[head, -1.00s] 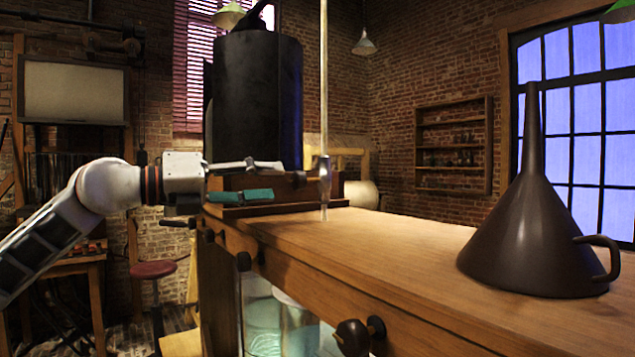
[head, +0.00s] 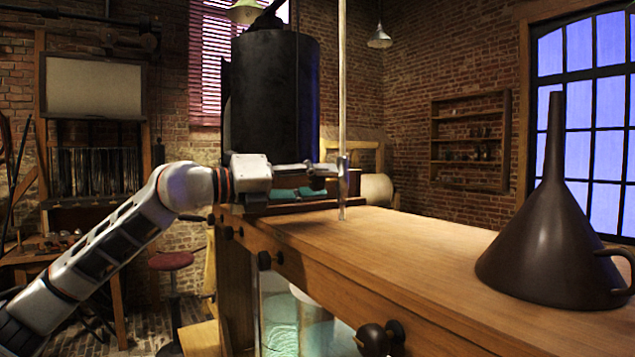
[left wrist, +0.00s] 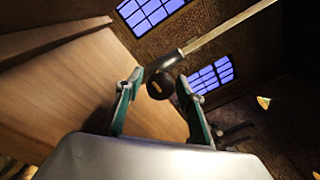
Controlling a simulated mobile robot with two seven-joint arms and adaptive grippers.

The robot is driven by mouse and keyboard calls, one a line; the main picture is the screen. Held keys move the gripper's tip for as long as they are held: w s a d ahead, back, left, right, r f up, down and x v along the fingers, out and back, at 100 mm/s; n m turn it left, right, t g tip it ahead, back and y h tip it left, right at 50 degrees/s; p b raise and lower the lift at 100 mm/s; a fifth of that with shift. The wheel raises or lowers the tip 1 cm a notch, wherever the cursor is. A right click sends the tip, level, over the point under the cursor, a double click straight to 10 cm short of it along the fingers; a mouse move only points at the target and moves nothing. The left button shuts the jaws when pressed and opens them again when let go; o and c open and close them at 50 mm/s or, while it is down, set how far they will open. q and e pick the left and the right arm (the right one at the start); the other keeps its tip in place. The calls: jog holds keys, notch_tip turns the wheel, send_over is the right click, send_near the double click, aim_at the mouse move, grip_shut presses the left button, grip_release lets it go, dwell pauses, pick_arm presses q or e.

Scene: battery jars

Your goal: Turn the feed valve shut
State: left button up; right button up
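The feed valve (head: 343,184) appears to be the grey fitting at the foot of a pale upright tube (head: 342,80), just above the bench top. In the left wrist view the valve's dark round knob (left wrist: 160,86) faces me, with the tube slanting off to the upper right. My left gripper (head: 328,178) reaches in from the left to the valve. In the left wrist view its two teal fingers (left wrist: 160,82) stand on either side of the knob, with gaps visible, so it looks open. Contact is not clear. My right gripper is out of view.
A dark funnel (head: 551,255) with a handle stands on the right of the wooden bench (head: 400,245). A black cylinder (head: 270,95) stands behind my left gripper. Dark knobs (head: 372,340) stick out of the bench front, with glass jars (head: 312,325) below.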

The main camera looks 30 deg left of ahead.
pick_arm(q)
jog(key=c, duration=0.8)
jog(key=shift+o, duration=0.2)
jog(key=shift+m, duration=0.3)
jog(key=shift+r+m+p, duration=0.15)
jog(key=shift+m+p, duration=0.5)
jog(key=shift+m, duration=0.55)
jog(key=m+p, duration=0.1)
jog(key=m, duration=0.3)
jog(key=shift+g+y, duration=0.3)
jog(key=shift+y, duration=0.1)
jog(key=m+p, duration=0.1)
jog(key=m, duration=0.4)
jog(key=shift+y, duration=0.3)
jog(key=m+p, duration=0.1)
jog(key=m, duration=0.3)
jog(key=shift+m+y, duration=0.3)
jog(key=shift+m, duration=0.1)
jog(key=shift+f, duration=0.2)
jog(key=o, duration=1.1)
